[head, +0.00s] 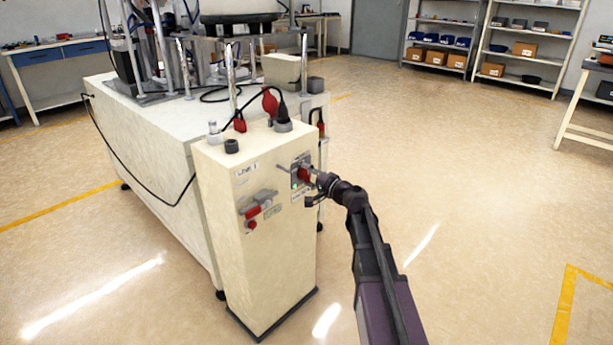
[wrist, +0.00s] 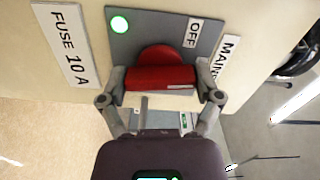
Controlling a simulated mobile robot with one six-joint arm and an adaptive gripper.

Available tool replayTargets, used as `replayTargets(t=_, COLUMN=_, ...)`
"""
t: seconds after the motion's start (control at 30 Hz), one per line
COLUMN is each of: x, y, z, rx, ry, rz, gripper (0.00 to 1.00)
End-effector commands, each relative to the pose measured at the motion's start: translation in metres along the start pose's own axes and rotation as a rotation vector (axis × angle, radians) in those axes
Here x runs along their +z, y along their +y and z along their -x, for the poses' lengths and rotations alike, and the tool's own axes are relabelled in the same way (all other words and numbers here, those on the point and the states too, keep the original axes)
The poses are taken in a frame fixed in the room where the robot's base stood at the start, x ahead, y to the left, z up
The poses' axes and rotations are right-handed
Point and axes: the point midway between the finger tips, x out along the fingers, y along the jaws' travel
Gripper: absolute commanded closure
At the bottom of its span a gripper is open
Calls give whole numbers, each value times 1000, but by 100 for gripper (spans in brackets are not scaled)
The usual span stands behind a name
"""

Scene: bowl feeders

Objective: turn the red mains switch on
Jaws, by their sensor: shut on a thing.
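The red mains switch (head: 304,174) is on a grey plate on the side face of the cream cabinet (head: 268,260). In the wrist view the switch (wrist: 160,78) is a red bar in front of a round red base, lying across the picture. My gripper (head: 311,176) is at the switch. In the wrist view its two fingers (wrist: 160,84) press on both ends of the red bar. An OFF label (wrist: 192,33) is to the upper right of the bar. A green lamp (wrist: 119,24) on the plate is lit.
A FUSE 10 A label (wrist: 68,45) is left of the plate. Another red-handled part (head: 254,211) is on the adjoining cabinet face. Plugs and a black cable (head: 262,92) are on top. A large machine base (head: 150,130) stands behind. The floor at right is open.

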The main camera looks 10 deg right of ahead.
Motion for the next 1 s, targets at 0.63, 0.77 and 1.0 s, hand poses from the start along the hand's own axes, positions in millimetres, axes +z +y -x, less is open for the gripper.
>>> replayTargets(t=0.63, x=2, y=0, z=-1, rx=-1, ry=-6, rz=-190, gripper=65)
replayTargets(t=0.77, x=2, y=0, z=-1, rx=-1, ry=-6, rz=-189, gripper=65)
replayTargets(t=1.0, x=1, y=0, z=-1, rx=0, ry=-3, rz=-188, gripper=0)
